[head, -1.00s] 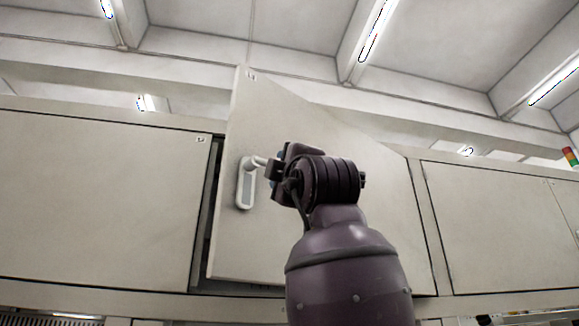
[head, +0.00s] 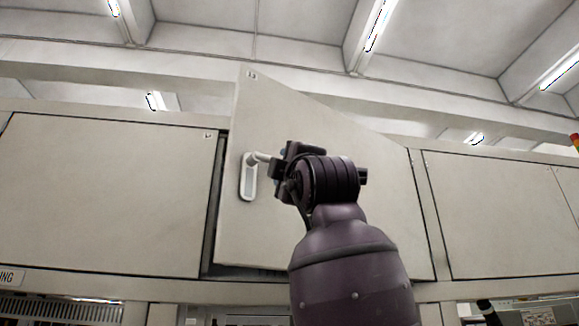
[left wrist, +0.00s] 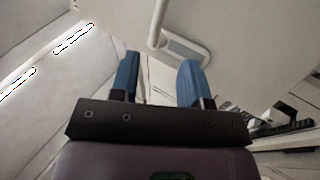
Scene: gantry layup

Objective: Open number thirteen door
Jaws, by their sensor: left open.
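The number thirteen door (head: 330,220) is a pale cabinet door with a small "13" at its top left corner. It stands partly open, its left edge swung out and its right side at the frame. Its white lever handle (head: 249,180) sits near the left edge and also shows in the left wrist view (left wrist: 186,50). My left gripper (head: 274,166) is at the free end of the lever. In the left wrist view its blue fingers (left wrist: 159,65) are apart, with the lever just past the tips; I cannot tell whether they touch it. My right gripper is not in view.
A shut cabinet door (head: 105,195) is to the left and another shut door (head: 495,215) to the right. A dark gap shows at the open door's left and lower edges. Ceiling beams and lamps (head: 380,25) are above.

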